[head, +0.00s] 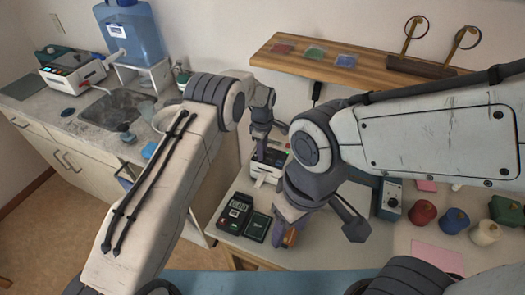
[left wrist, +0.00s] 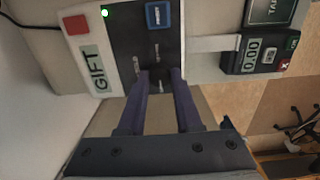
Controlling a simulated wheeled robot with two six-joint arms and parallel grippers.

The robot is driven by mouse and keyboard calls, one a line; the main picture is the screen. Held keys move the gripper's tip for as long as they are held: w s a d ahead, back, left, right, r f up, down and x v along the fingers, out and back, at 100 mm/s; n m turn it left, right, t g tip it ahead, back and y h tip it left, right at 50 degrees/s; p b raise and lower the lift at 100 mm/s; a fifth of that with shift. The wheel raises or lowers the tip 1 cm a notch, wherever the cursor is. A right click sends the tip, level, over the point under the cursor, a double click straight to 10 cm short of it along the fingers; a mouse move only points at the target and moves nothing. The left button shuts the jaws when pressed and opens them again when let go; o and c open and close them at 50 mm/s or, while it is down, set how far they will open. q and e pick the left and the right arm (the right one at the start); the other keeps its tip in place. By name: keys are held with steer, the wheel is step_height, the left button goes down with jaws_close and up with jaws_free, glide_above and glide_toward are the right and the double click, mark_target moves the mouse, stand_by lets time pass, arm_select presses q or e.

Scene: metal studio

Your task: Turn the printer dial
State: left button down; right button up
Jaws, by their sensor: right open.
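The label printer (head: 266,172) is a small white box with a dark top on the desk's left part. In the left wrist view the printer (left wrist: 105,62) shows a "GIFT" label, a green light, a blue button (left wrist: 158,15) and small markings around the dial spot. My left gripper (left wrist: 160,76) has its dark fingertips at that spot, pointing at the panel. The dial is mostly hidden between the tips; I cannot tell whether they press on it. My right gripper (head: 318,228) is open and low over the desk, right of the printer.
A card reader (head: 234,212) and dark tap pad (head: 258,227) stand in front of the printer. A wooden shelf (head: 350,68) hangs above.

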arm_select(q)
steer(key=shift+m, duration=0.3)
steer(key=shift+f+m+b, duration=0.1)
steer(key=shift+m+b, duration=0.65)
steer(key=shift+m, duration=0.05)
steer(key=m+b, duration=0.1)
steer(key=m, duration=0.1)
steer(key=shift+m, duration=0.3)
steer(key=m+b, duration=0.1)
steer(key=m, duration=0.1)
steer(key=shift+m, duration=0.3)
steer(key=m+b, duration=0.1)
steer(key=m, duration=0.2)
steer(key=shift+m, duration=0.3)
steer(key=m+b, duration=0.1)
steer(key=m, duration=1.1)
steer(key=shift+m, duration=0.4)
